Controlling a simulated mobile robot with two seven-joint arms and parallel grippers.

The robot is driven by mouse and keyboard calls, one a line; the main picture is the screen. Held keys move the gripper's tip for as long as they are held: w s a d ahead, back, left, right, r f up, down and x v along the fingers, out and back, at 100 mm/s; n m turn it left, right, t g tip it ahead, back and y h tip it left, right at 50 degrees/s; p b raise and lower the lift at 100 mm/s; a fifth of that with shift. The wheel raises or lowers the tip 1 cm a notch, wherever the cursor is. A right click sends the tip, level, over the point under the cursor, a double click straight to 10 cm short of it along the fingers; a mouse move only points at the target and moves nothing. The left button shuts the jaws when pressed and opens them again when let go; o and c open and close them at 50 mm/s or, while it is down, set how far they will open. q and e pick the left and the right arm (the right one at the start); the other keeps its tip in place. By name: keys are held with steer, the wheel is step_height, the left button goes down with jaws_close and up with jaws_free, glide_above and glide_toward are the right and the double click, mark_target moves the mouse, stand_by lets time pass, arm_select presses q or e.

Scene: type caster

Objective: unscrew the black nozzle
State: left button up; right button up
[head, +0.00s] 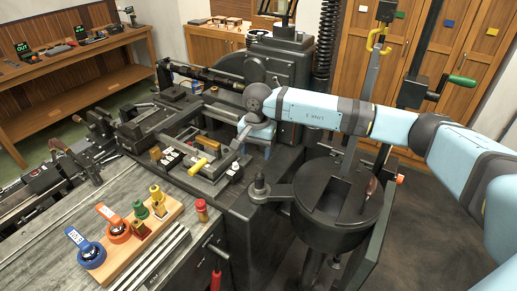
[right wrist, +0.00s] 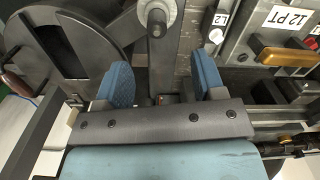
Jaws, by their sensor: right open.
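A dark upright post with a round top (head: 259,187) stands on a short arm beside the round black pot (head: 337,195). It may be the black nozzle, but I cannot tell for sure. In the right wrist view a round grey-topped post (right wrist: 157,14) shows at the top, beyond the fingers, on a dark bar. My right gripper (head: 238,145) is over the middle of the machine, behind and left of the post in the head view. In the right wrist view its two blue fingers (right wrist: 161,78) are apart, with nothing gripped between them. My left gripper is out of view.
A wooden block (head: 140,238) with colored pieces stands on the grey bench (head: 185,262) at front left. A yellow handle (head: 199,165) and labelled parts crowd the machine near my gripper. A brass handle (right wrist: 290,56) shows at right in the wrist view.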

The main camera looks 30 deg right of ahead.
mark_target(259, 176)
steer(key=f+b, duration=0.1)
steer(key=f, duration=0.3)
steer(key=f+b, duration=0.2)
steer(key=f, duration=0.3)
steer(key=d+f+b, duration=0.1)
steer(key=f+b, duration=0.1)
steer(key=f, duration=0.2)
steer(key=shift+w+f, duration=0.1)
steer(key=shift+f, duration=0.1)
